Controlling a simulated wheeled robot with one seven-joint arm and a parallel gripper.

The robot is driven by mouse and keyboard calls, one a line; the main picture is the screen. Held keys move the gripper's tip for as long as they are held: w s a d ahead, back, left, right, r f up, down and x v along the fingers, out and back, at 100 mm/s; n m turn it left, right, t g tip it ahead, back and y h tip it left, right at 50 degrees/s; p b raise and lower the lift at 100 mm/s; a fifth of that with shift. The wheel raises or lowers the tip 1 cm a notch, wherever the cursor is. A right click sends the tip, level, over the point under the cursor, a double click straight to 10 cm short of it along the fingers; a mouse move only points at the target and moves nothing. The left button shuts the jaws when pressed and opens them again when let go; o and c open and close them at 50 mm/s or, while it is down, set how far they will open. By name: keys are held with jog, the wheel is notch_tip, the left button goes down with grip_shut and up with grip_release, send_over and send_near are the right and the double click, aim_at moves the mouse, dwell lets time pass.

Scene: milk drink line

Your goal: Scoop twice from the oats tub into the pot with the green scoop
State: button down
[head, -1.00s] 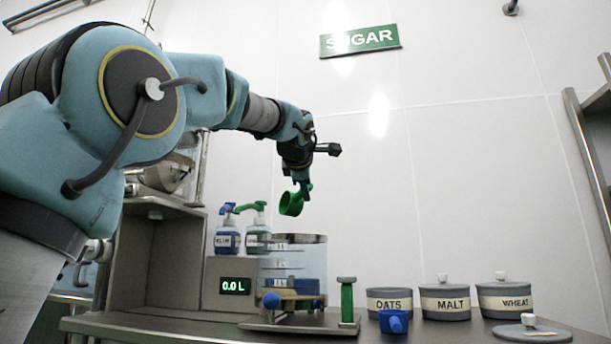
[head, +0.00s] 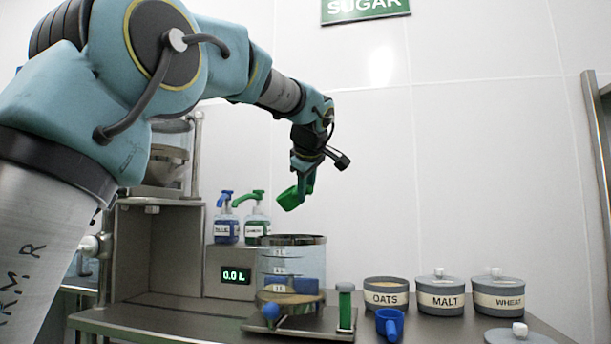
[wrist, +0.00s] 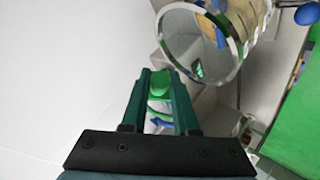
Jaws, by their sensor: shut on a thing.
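My gripper (head: 304,182) is shut on the green scoop (head: 290,198) and holds it in the air above the clear glass pot (head: 292,262). In the wrist view, the scoop's green handle (wrist: 160,84) is between the fingers of my gripper (wrist: 160,95). The scoop is tilted; I cannot tell whether it holds anything. The pot's round rim also shows in the wrist view (wrist: 243,48), ahead of the fingers. The oats tub (head: 386,299), grey with a cream label, stands open to the right of the pot, with pale oats visible at its top.
Lidded malt (head: 440,300) and wheat (head: 497,301) tubs stand right of the oats. A blue scoop (head: 390,324) sits in front of the oats tub. A loose lid (head: 520,335) lies front right. Pump bottles (head: 226,228) and a 0.0 L display (head: 236,275) stand behind the pot.

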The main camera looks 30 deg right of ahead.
jog(key=r+m+y+p, duration=0.1)
jog(key=p, duration=0.3)
jog(key=r+m+y+p, duration=0.1)
jog(key=y+p, duration=0.1)
jog(key=p, duration=0.2)
jog(key=shift+s+d+r+m+y, duration=0.1)
jog(key=shift+d+r+m+y, duration=0.05)
jog(key=shift+d+m+y, duration=0.2)
jog(key=shift+r+m+y+p, duration=0.1)
jog(key=shift+m+y+p, duration=0.3)
jog(key=shift+p, duration=0.7)
jog(key=shift+m+t+y+p, duration=0.3)
jog(key=shift+m+y+p, duration=0.05)
jog(key=shift+p, duration=0.3)
